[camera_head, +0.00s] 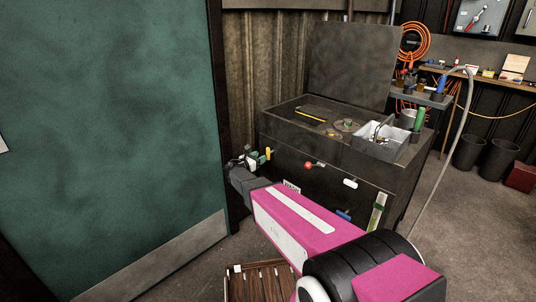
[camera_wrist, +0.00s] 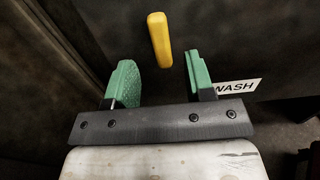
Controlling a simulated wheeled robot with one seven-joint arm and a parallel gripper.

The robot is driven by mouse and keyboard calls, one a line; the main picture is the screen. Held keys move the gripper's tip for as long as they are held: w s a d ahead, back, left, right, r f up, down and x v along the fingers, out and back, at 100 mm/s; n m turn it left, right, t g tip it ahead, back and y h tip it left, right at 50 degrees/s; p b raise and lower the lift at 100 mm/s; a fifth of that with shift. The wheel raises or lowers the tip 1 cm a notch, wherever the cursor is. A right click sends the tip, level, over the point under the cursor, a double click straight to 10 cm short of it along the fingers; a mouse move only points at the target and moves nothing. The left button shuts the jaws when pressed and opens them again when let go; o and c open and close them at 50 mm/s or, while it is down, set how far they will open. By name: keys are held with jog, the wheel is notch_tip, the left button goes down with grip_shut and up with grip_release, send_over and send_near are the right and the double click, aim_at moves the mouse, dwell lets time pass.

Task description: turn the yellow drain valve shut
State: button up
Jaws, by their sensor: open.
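The yellow drain valve handle (camera_head: 268,153) is on the front of the dark wash cabinet (camera_head: 325,190), near its left end. In the wrist view the yellow handle (camera_wrist: 159,42) is a short bar, close to upright with a slight tilt. My gripper (camera_wrist: 160,72) has its two green fingers spread wide. The handle shows ahead of the fingertips, in line with the gap, with no visible contact. In the head view my gripper (camera_head: 256,159) is beside the handle at the cabinet front. The valve body is not clear to see.
A red knob (camera_head: 308,165), a white handle (camera_head: 350,183) and a blue handle (camera_head: 343,215) are also on the cabinet front. A WASH label (camera_wrist: 236,87) is right of my fingers. A teal door (camera_head: 110,130) fills the left. Free floor (camera_head: 470,240) lies at right.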

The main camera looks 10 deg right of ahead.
aim_at(267, 153)
jog(key=x, duration=0.6)
jog(key=shift+w+d, duration=0.2)
jog(key=shift+d, duration=0.05)
grip_shut()
